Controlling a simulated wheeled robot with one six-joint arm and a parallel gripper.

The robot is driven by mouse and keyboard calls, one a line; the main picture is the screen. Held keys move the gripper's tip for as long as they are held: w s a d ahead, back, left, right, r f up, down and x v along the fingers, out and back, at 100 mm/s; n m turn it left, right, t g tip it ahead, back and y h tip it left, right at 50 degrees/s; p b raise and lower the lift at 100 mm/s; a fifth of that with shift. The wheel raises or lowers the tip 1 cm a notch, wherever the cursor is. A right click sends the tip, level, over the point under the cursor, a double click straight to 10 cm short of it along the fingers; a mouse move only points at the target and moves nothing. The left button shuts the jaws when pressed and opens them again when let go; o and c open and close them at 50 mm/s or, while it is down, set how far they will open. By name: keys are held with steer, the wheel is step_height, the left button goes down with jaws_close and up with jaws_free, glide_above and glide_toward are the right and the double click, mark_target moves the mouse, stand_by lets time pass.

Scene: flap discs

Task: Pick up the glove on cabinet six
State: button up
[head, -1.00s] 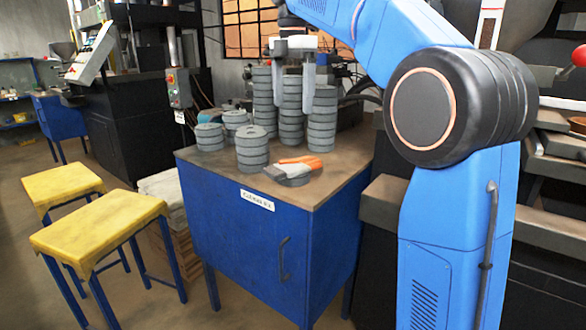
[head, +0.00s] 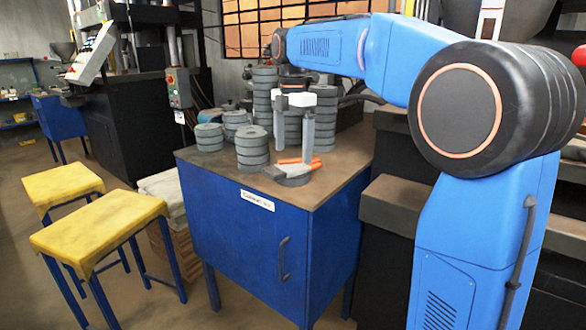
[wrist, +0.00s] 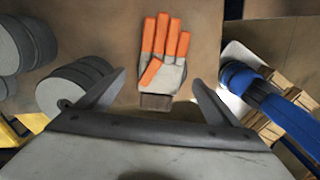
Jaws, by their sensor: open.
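The glove (head: 300,161), with orange fingers and a grey palm, lies on the brown top of the blue cabinet (head: 245,235), near its front. The cabinet has a small white label, too blurred to read surely. In the wrist view the glove (wrist: 166,68) lies with its fingers pointing up the picture and its dark cuff toward me. My gripper (head: 294,150) points down over the cabinet top, open and empty, above the glove. In the wrist view its fingers stand left and right of the glove, apart from it.
Several stacks of grey flap discs (head: 252,148) stand left of and behind the glove. Disc stacks also show at left in the wrist view (wrist: 75,82), close to the left finger. Two yellow-topped stools (head: 100,225) stand left of the cabinet.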

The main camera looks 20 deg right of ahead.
mark_target(293, 164)
steer(key=shift+s+f, duration=0.1)
steer(key=shift+f, duration=1.8)
steer(key=shift+c, duration=0.6)
steer(key=c, duration=1)
